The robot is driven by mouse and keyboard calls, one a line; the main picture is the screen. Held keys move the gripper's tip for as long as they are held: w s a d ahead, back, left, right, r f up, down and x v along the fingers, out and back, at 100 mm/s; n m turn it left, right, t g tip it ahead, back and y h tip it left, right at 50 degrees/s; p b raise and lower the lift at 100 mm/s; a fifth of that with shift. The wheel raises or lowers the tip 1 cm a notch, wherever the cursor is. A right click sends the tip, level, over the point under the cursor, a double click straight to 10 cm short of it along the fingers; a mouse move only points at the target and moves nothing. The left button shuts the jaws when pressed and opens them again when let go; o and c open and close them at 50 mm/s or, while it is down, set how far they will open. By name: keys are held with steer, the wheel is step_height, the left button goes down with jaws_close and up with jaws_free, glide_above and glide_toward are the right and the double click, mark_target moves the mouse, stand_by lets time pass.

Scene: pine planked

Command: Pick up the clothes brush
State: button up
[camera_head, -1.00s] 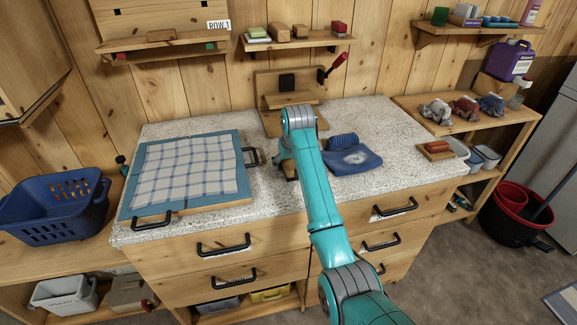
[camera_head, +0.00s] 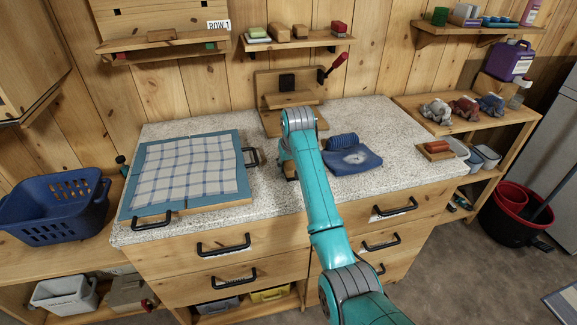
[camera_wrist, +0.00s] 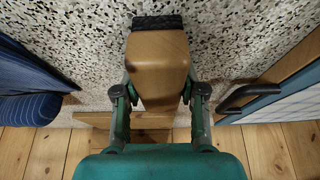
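The clothes brush (camera_wrist: 158,65) is a tan wooden block with a dark bristle edge at its far end in the wrist view. My gripper (camera_wrist: 160,94) has one finger on each side of it, and both fingertips appear to press against the wood. In the head view my gripper (camera_head: 287,165) is low over the speckled counter (camera_head: 270,188), and my arm hides most of the brush. I cannot tell whether the brush is clear of the counter.
A blue-framed board with checked cloth (camera_head: 140,190) lies to the left. A folded navy cloth (camera_head: 366,163) with a blue roll lies close on the right. A wooden stand with a red-handled lever (camera_head: 335,66) is behind. The counter's front edge is near.

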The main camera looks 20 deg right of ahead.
step_height(320, 180, up, 10)
steer(key=shift+r, duration=0.25)
stand_by(0.5)
